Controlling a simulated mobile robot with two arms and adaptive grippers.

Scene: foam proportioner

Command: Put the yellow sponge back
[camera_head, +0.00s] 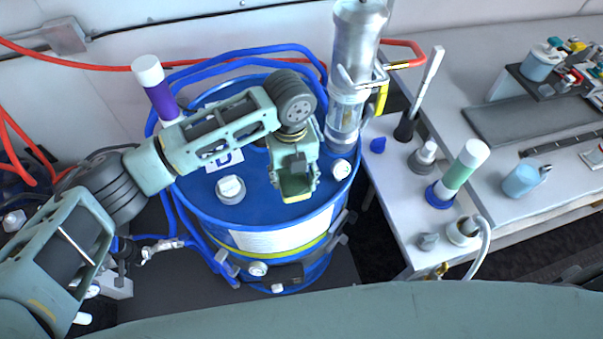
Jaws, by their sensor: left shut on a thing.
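My left gripper (293,172) reaches in from the left and points down over the top of the blue drum (255,205). It is shut on the yellow sponge (297,188). The sponge shows as a small yellow-green block at the fingertips, over the front right part of the lid. The fingers hide part of it, and I cannot tell whether it touches the lid. My right gripper is not in view.
A clear and metal cylinder (346,100) stands at the drum's back right. Blue hoses loop around the drum. A purple-and-white tube (157,88) is at its back left. The right bench holds a green-and-white tube (459,172), a brush (419,95) and a light-blue jug (522,178).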

